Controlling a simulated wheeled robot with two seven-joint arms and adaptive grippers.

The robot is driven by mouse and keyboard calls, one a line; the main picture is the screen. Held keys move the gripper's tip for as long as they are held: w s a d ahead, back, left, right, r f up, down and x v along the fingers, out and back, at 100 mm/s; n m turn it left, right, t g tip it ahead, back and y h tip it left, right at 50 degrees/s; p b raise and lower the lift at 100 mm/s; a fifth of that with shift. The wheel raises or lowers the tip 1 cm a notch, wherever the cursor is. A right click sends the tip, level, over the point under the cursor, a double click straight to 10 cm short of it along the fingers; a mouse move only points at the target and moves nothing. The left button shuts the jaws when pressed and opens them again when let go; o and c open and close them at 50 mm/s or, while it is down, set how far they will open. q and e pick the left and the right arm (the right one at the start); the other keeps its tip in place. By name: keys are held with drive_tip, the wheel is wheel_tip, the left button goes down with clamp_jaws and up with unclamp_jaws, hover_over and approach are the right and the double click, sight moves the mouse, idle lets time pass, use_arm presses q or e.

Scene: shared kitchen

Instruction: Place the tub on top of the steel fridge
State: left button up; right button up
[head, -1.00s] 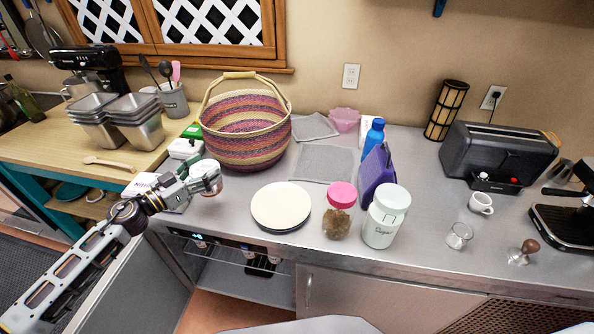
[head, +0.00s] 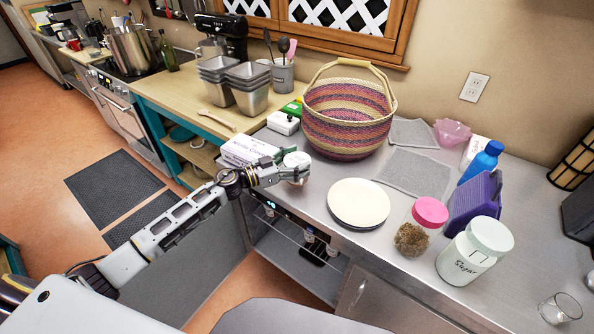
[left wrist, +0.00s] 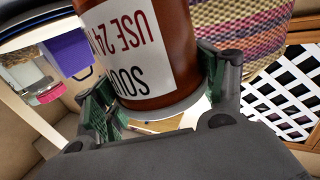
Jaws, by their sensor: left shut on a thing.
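The tub (head: 297,160) shows its pale lid in the head view, at the left front of the steel top. In the left wrist view the tub (left wrist: 180,40) is reddish brown with a white label reading "SOUP". My left gripper (head: 292,174) is shut around its side; green finger pads flank it in the wrist view. I cannot tell whether its base touches the steel. The steel fridge (head: 318,188) has a bare steel top beside the plates, and its front below stands open, with a wire shelf inside. My right gripper is not in view.
A glove box (head: 247,150) and striped basket (head: 346,135) stand behind the tub. Stacked plates (head: 358,203) lie to its right. Further right are a pink-lidded jar (head: 420,228), sugar jar (head: 475,250) and purple holder (head: 474,204). Grey cloths (head: 412,178) lie behind the plates.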

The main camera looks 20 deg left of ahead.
use_arm(q)
drive_tip(key=shift+f+b, duration=0.3)
drive_tip(key=shift+f, duration=1.5)
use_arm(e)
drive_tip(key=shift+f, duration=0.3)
use_arm(q)
drive_tip(key=shift+f, duration=0.15)
drive_tip(key=o, duration=1.3)
drive_tip(key=shift+b+v, duration=0.35)
drive_tip(key=shift+v, duration=3.45)
drive_tip(key=v, duration=0.4)
drive_tip(key=shift+s+a, duration=0.1)
drive_tip(key=shift+s, duration=0.05)
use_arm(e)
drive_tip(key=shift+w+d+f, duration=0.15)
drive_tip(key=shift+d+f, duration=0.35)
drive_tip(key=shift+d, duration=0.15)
